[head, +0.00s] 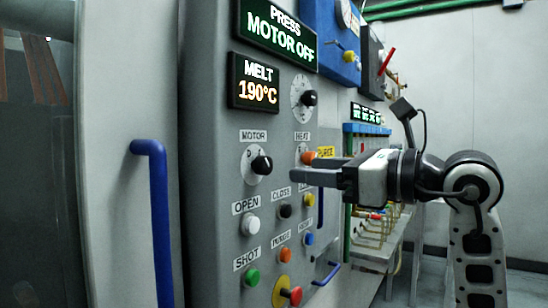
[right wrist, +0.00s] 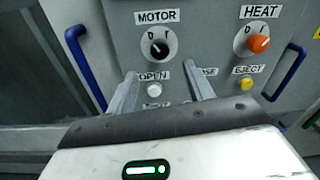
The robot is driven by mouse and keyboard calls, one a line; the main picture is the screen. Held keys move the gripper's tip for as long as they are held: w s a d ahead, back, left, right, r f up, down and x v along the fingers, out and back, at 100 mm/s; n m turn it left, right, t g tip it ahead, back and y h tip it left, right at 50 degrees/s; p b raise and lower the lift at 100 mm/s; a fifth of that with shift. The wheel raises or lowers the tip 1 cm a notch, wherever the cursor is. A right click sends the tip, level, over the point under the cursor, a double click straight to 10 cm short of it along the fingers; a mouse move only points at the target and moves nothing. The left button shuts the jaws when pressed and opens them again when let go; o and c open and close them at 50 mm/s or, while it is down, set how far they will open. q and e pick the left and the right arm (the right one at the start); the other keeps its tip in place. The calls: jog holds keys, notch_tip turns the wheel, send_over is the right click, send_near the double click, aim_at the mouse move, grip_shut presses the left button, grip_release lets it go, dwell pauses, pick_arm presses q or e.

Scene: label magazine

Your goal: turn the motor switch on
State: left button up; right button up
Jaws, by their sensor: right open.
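The motor switch (head: 261,165) is a black rotary knob on a round white plate under the MOTOR label. It also shows in the right wrist view (right wrist: 159,48), above the fingers; its exact setting is hard to read. My right gripper (head: 300,177) comes in from the right, fingers pointing at the panel. It is open and empty, to the right of the knob and apart from it in the head view. In the right wrist view its two fingers (right wrist: 158,68) reach up on either side below the knob. My left gripper is not in view.
The green display (head: 280,32) reads PRESS MOTOR OFF; the one below (head: 254,82) reads MELT 190°C. The orange HEAT knob (right wrist: 258,43) is right of the motor switch. The white OPEN button (head: 250,224) sits below. A blue handle (head: 158,220) stands out at the left.

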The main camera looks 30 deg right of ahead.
aim_at(269, 167)
jog(key=p+x, duration=0.2)
jog(key=x, duration=0.6)
jog(key=shift+w+a, duration=0.1)
jog(key=shift+w, duration=0.05)
jog(key=c, duration=1)
